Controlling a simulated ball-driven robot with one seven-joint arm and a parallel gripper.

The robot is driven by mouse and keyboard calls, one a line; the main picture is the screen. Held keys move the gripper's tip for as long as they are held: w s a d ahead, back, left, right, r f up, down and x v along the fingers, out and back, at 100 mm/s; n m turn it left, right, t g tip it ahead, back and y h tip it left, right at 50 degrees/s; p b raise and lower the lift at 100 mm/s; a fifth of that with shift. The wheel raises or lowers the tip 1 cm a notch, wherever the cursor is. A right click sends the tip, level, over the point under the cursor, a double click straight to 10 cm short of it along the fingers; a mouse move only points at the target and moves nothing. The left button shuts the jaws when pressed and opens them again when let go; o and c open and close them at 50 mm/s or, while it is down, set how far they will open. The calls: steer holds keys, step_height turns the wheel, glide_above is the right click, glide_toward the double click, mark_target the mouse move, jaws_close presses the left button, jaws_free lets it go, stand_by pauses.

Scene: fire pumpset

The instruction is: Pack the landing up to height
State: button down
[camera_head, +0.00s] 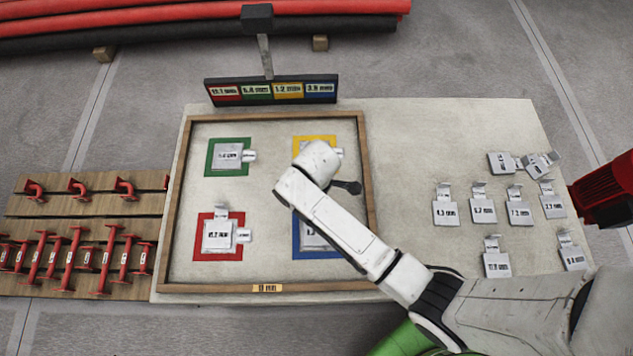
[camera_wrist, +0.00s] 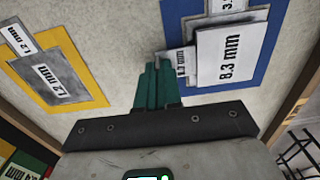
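In the wrist view, my gripper (camera_wrist: 157,68) has its green fingers close together at the tab end of a white plate marked 8.3 mm (camera_wrist: 228,52). They look shut on that tab. The plate lies over the blue square (camera_wrist: 262,20), with another plate's tab (camera_wrist: 228,5) showing beside it. A 1.2 mm plate (camera_wrist: 60,82) lies on the yellow square (camera_wrist: 85,80). In the head view, plates lie on the green square (camera_head: 212,165) and the red square (camera_head: 204,253). The red square's stack shows two tabs. My arm hides my fingertips and part of the blue square there.
A wooden frame (camera_head: 174,200) borders the squares. A sign with thickness labels (camera_head: 272,90) stands behind it. Several spare plates (camera_head: 482,210) lie on the table's right side. Red pipe pieces (camera_head: 75,260) lie on boards at left. A red machine (camera_head: 605,190) stands at right.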

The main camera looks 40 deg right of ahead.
steer(key=shift+f, duration=0.35)
steer(key=c, duration=1.2)
jaws_free()
steer(key=shift+c, duration=0.2)
step_height(320, 180, up, 11)
steer(key=shift+f, duration=0.1)
steer(key=s+d+m, duration=0.2)
steer(key=s+m, duration=0.1)
steer(key=s, duration=0.2)
steer(key=s+d+m+b, duration=0.1)
steer(key=s+d+m, duration=0.2)
steer(key=s, duration=0.3)
steer(key=s+d+m+t, duration=0.1)
steer(key=s+d+m, duration=0.1)
steer(key=s+m, duration=0.3)
steer(key=shift+s+d+r+b, duration=0.2)
steer(key=shift+s+d+b, duration=0.05)
steer(key=shift+d+b, duration=0.15)
